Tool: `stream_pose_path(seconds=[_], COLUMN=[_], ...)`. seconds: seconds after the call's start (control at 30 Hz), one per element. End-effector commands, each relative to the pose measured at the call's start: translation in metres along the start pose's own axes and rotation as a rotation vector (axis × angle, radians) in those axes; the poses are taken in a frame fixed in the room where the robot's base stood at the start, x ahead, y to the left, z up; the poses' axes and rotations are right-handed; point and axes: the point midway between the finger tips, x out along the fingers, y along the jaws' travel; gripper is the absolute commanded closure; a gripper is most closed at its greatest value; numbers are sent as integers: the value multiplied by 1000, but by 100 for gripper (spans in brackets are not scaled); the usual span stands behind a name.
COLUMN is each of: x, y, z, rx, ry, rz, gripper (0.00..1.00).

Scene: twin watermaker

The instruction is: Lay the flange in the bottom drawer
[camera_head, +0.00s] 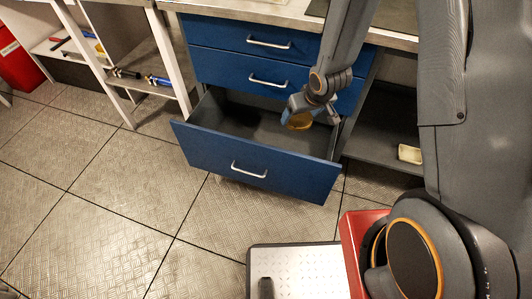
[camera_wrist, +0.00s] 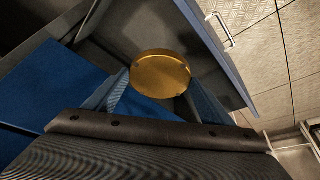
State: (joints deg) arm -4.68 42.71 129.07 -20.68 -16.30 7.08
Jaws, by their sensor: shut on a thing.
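The flange (camera_head: 300,121) is a round, brass-coloured disc; it also shows in the wrist view (camera_wrist: 160,74). My gripper (camera_head: 303,110) is shut on it, with a blue finger at each side of the disc in the wrist view. The bottom drawer (camera_head: 258,170) is pulled open, with a blue front, a silver handle and a dark inside. My gripper and the flange are over the right part of the drawer's opening. How far the flange is above the drawer floor I cannot tell. No other object shows in the visible part of the drawer.
Two blue drawers (camera_head: 262,62) above are shut. To the right is an open dark shelf with a pale block (camera_head: 409,154). A shelf at left holds tools (camera_head: 143,77). A perforated white-grey panel (camera_head: 300,272) is at the bottom. The floor left of the drawer is clear.

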Motion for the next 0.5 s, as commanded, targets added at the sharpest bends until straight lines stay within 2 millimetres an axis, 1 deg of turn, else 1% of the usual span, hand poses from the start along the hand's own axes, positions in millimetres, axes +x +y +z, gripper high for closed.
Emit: stream_pose_path(seconds=[0.03, 0.5], x=[19, 126], y=[-3, -35], z=[-2, -12], rx=[-24, -246], ry=[2, 3], rz=[-10, -110], gripper=[81, 81])
